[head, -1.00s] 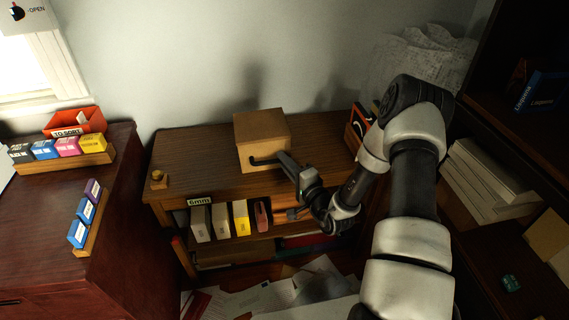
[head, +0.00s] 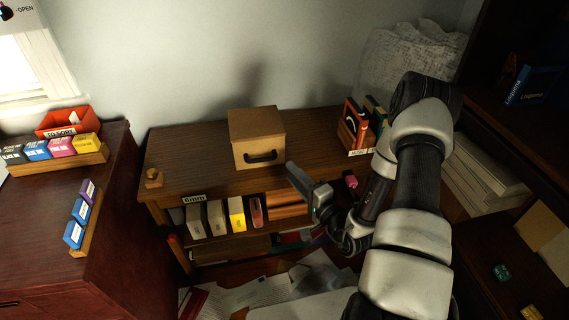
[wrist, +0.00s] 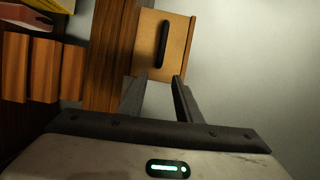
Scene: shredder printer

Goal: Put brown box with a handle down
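The brown box (head: 257,137) stands upright on the wooden desk (head: 195,160), near the wall, with its dark handle (head: 264,157) facing me. My gripper (head: 291,168) is in front of the box and to its right, apart from it. In the wrist view the box (wrist: 174,42) and its handle (wrist: 162,44) lie beyond my fingertips. My two fingers (wrist: 156,92) are spread apart with nothing between them.
A small organizer with books (head: 362,128) stands at the desk's right end. A small brass-coloured object (head: 154,177) sits at its left end. Papers (head: 285,285) litter the floor. A dark red cabinet (head: 100,235) stands left.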

